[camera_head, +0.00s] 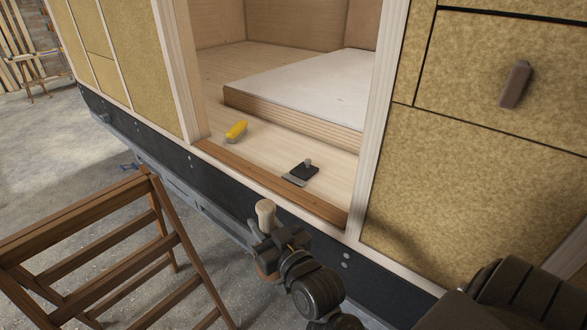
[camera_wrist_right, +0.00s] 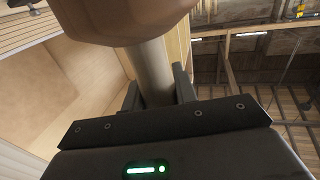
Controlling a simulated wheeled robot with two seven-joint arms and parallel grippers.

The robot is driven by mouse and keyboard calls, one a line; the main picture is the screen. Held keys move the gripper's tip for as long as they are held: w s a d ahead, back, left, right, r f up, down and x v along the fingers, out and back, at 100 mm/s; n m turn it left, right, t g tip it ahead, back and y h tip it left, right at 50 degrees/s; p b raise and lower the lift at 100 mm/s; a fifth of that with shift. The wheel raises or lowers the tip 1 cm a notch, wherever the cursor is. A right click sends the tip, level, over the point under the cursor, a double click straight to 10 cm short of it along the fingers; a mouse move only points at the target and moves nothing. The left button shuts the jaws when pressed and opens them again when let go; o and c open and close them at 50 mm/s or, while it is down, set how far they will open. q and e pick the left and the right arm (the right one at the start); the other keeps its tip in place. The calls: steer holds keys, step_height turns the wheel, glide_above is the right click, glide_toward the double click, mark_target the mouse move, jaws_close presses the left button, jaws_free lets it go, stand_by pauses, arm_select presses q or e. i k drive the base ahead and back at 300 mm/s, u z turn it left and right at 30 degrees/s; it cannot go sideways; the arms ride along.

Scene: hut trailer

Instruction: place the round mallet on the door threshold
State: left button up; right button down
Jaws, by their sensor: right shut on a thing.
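The door threshold (camera_head: 240,173) is a brown wooden strip along the bottom of the doorway. My right gripper (camera_head: 270,240) is shut on the round mallet, just outside the doorway on the near side of the threshold. The mallet's pale handle (camera_head: 265,211) sticks up above the jaws, and a bit of brown head (camera_head: 268,273) shows below them. In the right wrist view the rounded brown mallet head (camera_wrist_right: 125,18) fills the top, and its pale shaft (camera_wrist_right: 152,72) runs between the fingers (camera_wrist_right: 157,90). My left gripper is not in view.
A yellow-handled brush (camera_head: 236,130) and a black scraper-like tool (camera_head: 301,172) lie on the floor inside the doorway. A thick pale slab (camera_head: 300,85) lies behind them. White door posts (camera_head: 378,130) flank the opening. A wooden stepladder (camera_head: 150,235) stands at the lower left.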

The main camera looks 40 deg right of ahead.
mark_target(285, 158)
steer(key=u, duration=0.05)
steer(key=k, duration=0.15)
steer(key=z, duration=0.45)
steer(key=i, duration=1.25)
steer(key=u, duration=0.4)
